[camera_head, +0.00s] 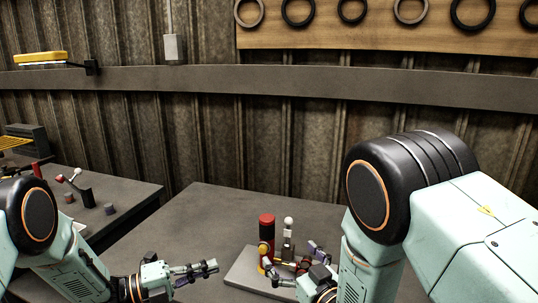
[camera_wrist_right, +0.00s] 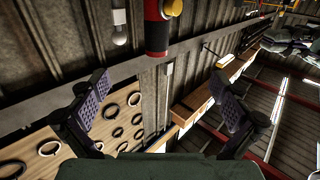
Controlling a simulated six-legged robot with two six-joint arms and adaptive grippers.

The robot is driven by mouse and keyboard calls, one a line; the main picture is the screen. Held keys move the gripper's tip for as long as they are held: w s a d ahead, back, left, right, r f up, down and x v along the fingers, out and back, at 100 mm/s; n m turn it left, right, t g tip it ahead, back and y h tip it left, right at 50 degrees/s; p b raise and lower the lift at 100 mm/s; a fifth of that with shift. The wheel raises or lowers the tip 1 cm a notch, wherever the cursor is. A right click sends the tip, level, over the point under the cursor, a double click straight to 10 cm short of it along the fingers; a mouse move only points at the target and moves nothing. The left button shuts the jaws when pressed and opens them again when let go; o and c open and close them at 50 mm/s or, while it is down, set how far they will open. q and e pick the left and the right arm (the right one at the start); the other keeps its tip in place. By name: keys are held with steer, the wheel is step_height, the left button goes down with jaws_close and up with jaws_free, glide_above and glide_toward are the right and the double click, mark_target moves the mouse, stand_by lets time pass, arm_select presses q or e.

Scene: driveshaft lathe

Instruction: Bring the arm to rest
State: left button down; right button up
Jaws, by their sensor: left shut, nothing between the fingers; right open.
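My left gripper (camera_head: 205,269) is shut and empty, held low in front of the dark table (camera_head: 190,225) in the head view. My right gripper (camera_head: 294,262) is open beside a small grey plate (camera_head: 242,270) on that table. A red and black cylinder (camera_head: 267,230) and a post with a white knob (camera_head: 288,232) stand there, partly hidden by the gripper. In the right wrist view the gripper's two fingers (camera_wrist_right: 160,108) are spread with nothing between them. The red cylinder (camera_wrist_right: 157,28) and white knob (camera_wrist_right: 119,30) show beyond them at the top.
A second table (camera_head: 120,190) at left carries small parts and a red-tipped tool (camera_head: 75,183). A corrugated wall (camera_head: 200,135) with a grey rail (camera_head: 270,84) stands behind. Rings hang on a wooden board (camera_head: 330,32). The middle table's back left is clear.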

mark_target(269, 228)
steer(key=x, duration=0.5)
steer(key=shift+w, duration=0.1)
steer(key=b+x, duration=0.2)
steer(key=x, duration=0.1)
steer(key=shift+w+a+f, duration=0.1)
steer(key=shift+w+a, duration=0.05)
steer(key=shift+w, duration=0.1)
steer(key=shift+w+a+b, duration=0.3)
steer(key=shift+w+b, duration=0.05)
steer(key=shift+w, duration=0.4)
